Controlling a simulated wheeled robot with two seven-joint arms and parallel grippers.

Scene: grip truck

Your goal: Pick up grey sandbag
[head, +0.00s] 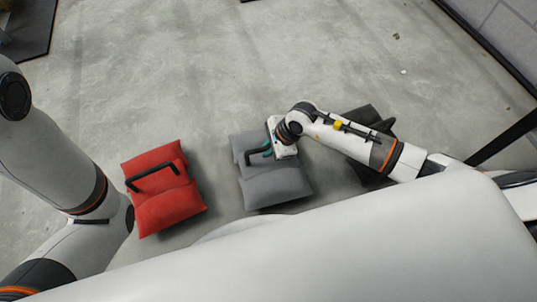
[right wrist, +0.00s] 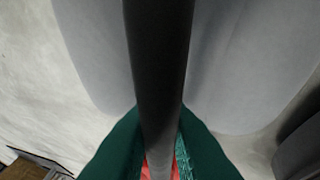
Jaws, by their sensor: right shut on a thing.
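The grey sandbag (head: 275,184) lies in the middle of the head view, a double cushion with a dark handle across it. My right gripper (head: 262,150) reaches it from the right and is shut on the sandbag's handle. In the right wrist view the dark handle (right wrist: 160,70) runs between the green fingertips (right wrist: 160,150), with the grey cushions (right wrist: 255,60) behind it. My left arm shows at the left of the head view, but its gripper is out of view.
A red sandbag (head: 165,202) with a black handle lies to the left of the grey one. A dark sandbag (head: 369,118) lies to the right, partly hidden under my right arm. The concrete floor behind them is clear. A wall runs along the upper right.

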